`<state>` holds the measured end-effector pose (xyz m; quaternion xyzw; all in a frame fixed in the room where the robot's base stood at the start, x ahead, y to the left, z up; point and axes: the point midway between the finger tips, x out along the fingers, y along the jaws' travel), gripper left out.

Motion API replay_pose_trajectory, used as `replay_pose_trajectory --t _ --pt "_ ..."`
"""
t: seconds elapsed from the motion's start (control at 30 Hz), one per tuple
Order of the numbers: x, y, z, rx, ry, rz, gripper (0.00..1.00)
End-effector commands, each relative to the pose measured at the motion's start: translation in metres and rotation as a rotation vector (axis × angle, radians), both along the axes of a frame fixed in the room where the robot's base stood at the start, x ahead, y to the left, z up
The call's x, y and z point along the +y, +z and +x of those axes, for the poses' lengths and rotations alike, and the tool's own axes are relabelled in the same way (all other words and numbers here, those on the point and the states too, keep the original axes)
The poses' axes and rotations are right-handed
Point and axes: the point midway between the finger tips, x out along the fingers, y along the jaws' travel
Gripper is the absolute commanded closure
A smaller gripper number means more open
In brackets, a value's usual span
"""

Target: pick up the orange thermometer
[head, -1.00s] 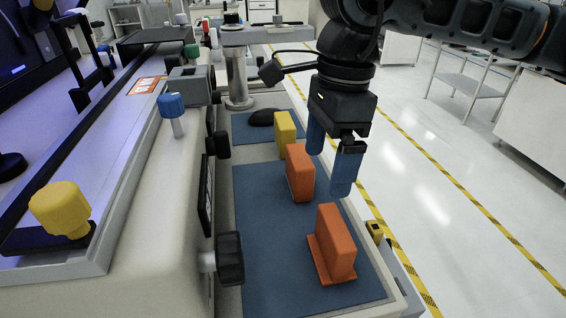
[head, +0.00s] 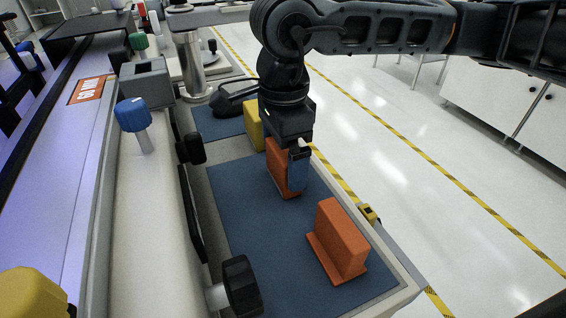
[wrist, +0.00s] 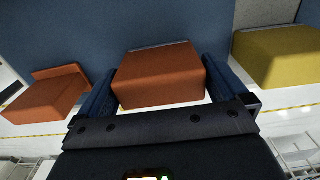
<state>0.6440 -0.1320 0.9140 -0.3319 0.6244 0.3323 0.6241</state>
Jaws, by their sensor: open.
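Two upright orange blocks stand on the blue mat (head: 240,215), and I cannot tell from their shape which is the thermometer. The middle orange block (head: 280,172) is plain. The nearer orange block (head: 342,238) has a flange at its foot. My gripper (head: 296,170) is open and lowered at the middle block, one blue finger covering part of it in the head view. In the wrist view the middle block (wrist: 160,75) lies between the two blue fingers, with the flanged block (wrist: 50,97) outside to the left. Contact with the fingers cannot be told.
A yellow block (head: 253,126) stands just behind the middle block, and in the wrist view it (wrist: 283,58) is close outside the right finger. A black knob (head: 241,284) juts from the machine at left.

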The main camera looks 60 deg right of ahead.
Motion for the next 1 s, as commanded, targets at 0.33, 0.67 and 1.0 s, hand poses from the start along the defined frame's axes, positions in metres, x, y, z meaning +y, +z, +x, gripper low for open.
replay_pose_trajectory --t 0.33,0.67,1.0 --pt "-0.0002 -0.0123 0.0002 -0.001 0.000 -0.001 0.00" --pt "0.0000 -0.0120 0.0002 -0.001 0.000 -0.001 0.29" --pt "0.0000 -0.0117 0.0002 -0.001 0.000 -0.001 0.42"
